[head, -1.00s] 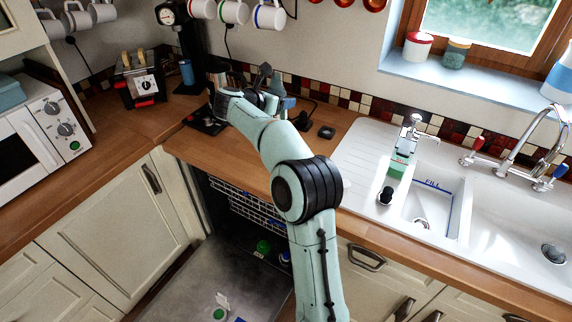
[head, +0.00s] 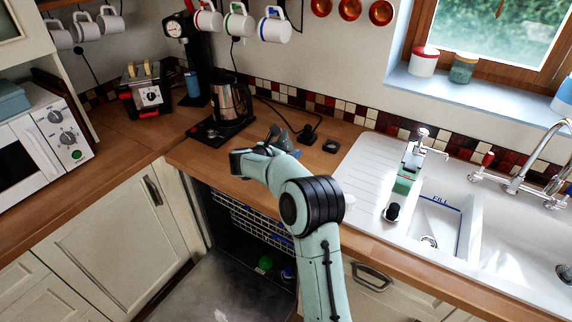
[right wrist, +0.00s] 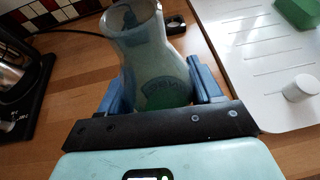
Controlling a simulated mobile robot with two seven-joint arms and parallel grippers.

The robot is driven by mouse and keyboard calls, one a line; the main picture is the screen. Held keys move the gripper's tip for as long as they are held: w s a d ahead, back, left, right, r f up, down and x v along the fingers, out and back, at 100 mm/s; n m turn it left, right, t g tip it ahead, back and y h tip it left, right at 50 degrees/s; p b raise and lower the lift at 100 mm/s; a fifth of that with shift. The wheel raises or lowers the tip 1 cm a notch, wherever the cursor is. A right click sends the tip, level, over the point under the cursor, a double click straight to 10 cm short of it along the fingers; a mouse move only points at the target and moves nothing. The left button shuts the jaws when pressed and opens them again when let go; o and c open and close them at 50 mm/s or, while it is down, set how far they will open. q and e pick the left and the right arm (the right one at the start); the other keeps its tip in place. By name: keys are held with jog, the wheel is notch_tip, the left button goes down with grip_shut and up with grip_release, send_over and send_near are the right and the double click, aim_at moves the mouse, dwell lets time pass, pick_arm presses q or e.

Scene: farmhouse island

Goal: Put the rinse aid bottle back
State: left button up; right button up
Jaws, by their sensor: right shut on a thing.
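My right gripper (right wrist: 165,95) is shut on a translucent blue-grey bottle with a narrowed waist, which I take as the rinse aid bottle (right wrist: 150,60). It stands between the two blue fingers in the right wrist view, with a dark label mark and a greenish lower part. In the head view my right gripper (head: 277,146) is over the wooden counter, right of the coffee machine, and my arm hides most of the bottle. I cannot tell whether the bottle touches the counter. My left gripper is not in view.
The white sink (head: 375,165) with a green item (head: 405,182) is to the right. Below, the open dishwasher (head: 245,222) shows a rack and green and blue caps.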

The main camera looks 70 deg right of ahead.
notch_tip(320, 180, down, 5)
dwell(0.3)
jog(key=shift+f, duration=0.1)
jog(key=o, duration=1.5)
jog(key=shift+c, duration=0.2)
